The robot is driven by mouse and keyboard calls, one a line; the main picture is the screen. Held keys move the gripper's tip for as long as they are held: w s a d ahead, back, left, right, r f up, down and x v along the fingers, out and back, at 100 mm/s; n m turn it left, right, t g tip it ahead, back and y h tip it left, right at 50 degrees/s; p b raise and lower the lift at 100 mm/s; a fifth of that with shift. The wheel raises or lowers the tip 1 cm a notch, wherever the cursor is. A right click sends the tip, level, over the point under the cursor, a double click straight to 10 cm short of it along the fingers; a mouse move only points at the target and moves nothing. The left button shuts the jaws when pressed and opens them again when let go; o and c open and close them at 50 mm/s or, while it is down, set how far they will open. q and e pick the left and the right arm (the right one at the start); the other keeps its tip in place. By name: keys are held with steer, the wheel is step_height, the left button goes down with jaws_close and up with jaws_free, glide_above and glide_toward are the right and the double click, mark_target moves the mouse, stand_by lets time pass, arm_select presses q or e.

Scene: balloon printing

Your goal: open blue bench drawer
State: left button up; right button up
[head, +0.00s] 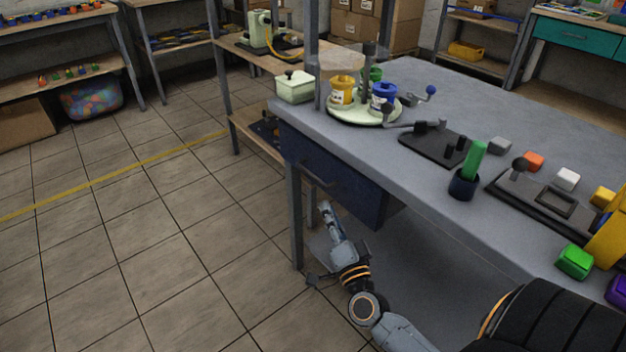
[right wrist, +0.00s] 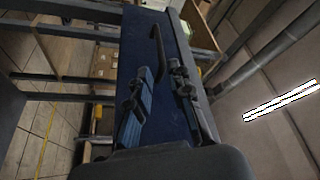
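The blue bench drawer (head: 345,188) sits under the near left edge of the grey bench, its dark blue front appearing closed. Its dark bar handle (head: 318,176) stands out from the front. My right gripper (head: 326,208) is just below the handle in the head view, apart from it as far as I can tell. In the right wrist view the blue front (right wrist: 147,40) fills the middle, with the dark handle (right wrist: 158,50) ahead of the fingers. The fingers of the right gripper (right wrist: 168,85) are spread with nothing between them. My left gripper is not in view.
The bench top (head: 450,100) carries a round printing carousel (head: 365,114), a dark green-handled cup (head: 463,187) and several coloured blocks. A bench leg (head: 295,220) stands left of my right gripper. The tiled floor (head: 140,220) at left is clear.

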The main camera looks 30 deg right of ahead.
mark_target(312, 174)
steer(key=x, duration=1.2)
steer(key=shift+f, duration=0.1)
jaws_close()
